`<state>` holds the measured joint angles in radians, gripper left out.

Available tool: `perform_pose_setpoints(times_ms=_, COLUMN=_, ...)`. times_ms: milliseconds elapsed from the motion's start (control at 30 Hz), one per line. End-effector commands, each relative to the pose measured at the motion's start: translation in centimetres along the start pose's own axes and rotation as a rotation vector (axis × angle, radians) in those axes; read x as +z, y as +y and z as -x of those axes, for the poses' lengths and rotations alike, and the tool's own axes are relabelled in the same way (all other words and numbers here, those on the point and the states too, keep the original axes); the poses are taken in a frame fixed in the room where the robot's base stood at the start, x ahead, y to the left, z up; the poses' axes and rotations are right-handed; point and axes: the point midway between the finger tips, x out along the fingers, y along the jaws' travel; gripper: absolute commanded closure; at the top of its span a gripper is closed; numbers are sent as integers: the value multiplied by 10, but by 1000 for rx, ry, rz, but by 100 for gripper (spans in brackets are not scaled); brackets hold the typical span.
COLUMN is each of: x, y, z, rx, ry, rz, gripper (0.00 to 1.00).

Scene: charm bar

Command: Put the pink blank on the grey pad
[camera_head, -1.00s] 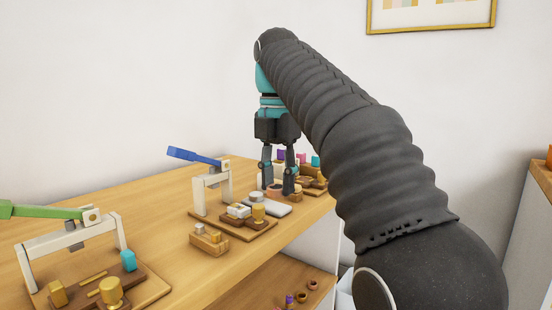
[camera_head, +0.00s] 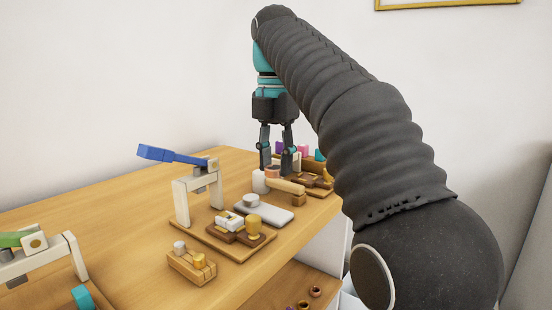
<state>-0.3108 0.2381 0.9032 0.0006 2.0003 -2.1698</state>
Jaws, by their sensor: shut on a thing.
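My gripper (camera_head: 276,175) points straight down over the back right of the table. It is shut on a small pinkish-brown piece (camera_head: 272,171), partly hidden by the fingers; I cannot tell if it is the pink blank. A bright pink block (camera_head: 303,150) stands behind, right of the gripper, between a purple block (camera_head: 278,147) and a teal block (camera_head: 319,155). The pale grey pad (camera_head: 268,215) lies flat in front of the gripper. A short grey cylinder (camera_head: 250,201) is at its left end. The piece is apart from the pad.
A white press with a blue lever (camera_head: 170,154) stands left of the pad. A wooden holder (camera_head: 191,265) stands in front. A white cylinder (camera_head: 258,182) and wooden bar (camera_head: 285,186) are below the gripper. The table's right edge is close.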

Motion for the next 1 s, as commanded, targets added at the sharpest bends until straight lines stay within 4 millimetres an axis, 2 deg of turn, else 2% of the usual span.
perform_pose_setpoints(times_ms=267, x=2, y=-1, z=-10, rx=-1, ry=2, rz=-2, gripper=89)
perform_pose_setpoints(times_ms=700, x=2, y=0, z=-45, rx=-2, ry=2, rz=-2, gripper=89)
perform_pose_setpoints(times_ms=1000, x=2, y=0, z=-50, rx=0, ry=1, rz=-2, gripper=89)
